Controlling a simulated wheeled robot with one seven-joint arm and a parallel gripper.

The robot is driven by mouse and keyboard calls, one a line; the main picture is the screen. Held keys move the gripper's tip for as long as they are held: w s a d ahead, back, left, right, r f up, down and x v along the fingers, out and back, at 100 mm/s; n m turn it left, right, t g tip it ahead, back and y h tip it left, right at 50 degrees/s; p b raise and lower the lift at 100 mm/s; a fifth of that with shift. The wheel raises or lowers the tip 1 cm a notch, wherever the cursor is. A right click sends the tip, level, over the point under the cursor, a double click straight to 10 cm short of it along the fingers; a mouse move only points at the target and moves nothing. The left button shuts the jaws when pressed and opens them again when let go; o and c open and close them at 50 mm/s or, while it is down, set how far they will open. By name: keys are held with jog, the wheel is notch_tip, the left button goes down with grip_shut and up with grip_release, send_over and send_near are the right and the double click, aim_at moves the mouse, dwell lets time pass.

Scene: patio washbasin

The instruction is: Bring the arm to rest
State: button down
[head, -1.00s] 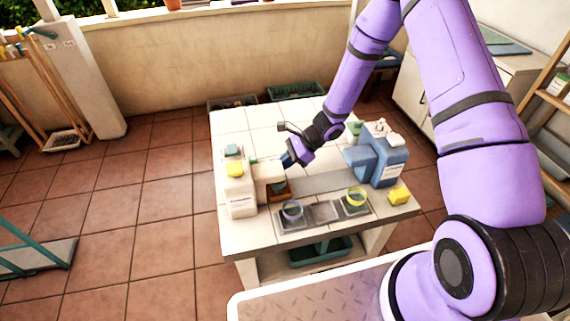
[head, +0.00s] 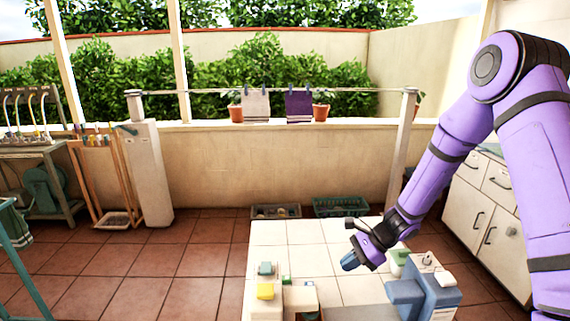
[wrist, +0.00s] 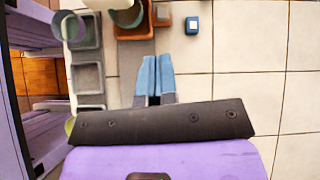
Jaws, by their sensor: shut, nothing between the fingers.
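My gripper (head: 350,263) is in the head view, over the white tiled tabletop (head: 290,235), left of the blue container (head: 434,297). Its blue fingers are together and hold nothing. The shut fingers also show in the wrist view (wrist: 154,80), pointing at the tabletop with a gap below them. My purple arm reaches in from the right of the head view, bent at a high elbow.
The wrist view shows grey trays (wrist: 87,78), a terracotta tray (wrist: 134,33) and a small blue box (wrist: 192,25). White cabinets (head: 480,212) stand right. Floor at left is open.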

jog(key=s+d+r+n+h, duration=0.1)
jog(key=s+r+n, duration=0.2)
jog(key=r, duration=0.5)
jog(key=s+d+r+n+t+h, duration=0.1)
jog(key=s+r+n+h, duration=0.2)
jog(key=r, duration=0.5)
jog(key=s+d+r+n, duration=0.2)
jog(key=s+r+n, duration=0.2)
jog(key=r, duration=0.4)
jog(key=s+d+r+n+t+h, duration=0.2)
jog(key=s+r, duration=0.3)
jog(key=s, duration=0.4)
jog(key=s+d+r+n+t+h, duration=0.2)
jog(key=s+d+r+n+h, duration=0.1)
jog(key=s, duration=0.7)
notch_tip(320, 180, up, 3)
jog(key=shift+d+r+n, duration=0.15)
jog(key=shift+d+n, duration=0.55)
jog(key=shift+d, duration=0.3)
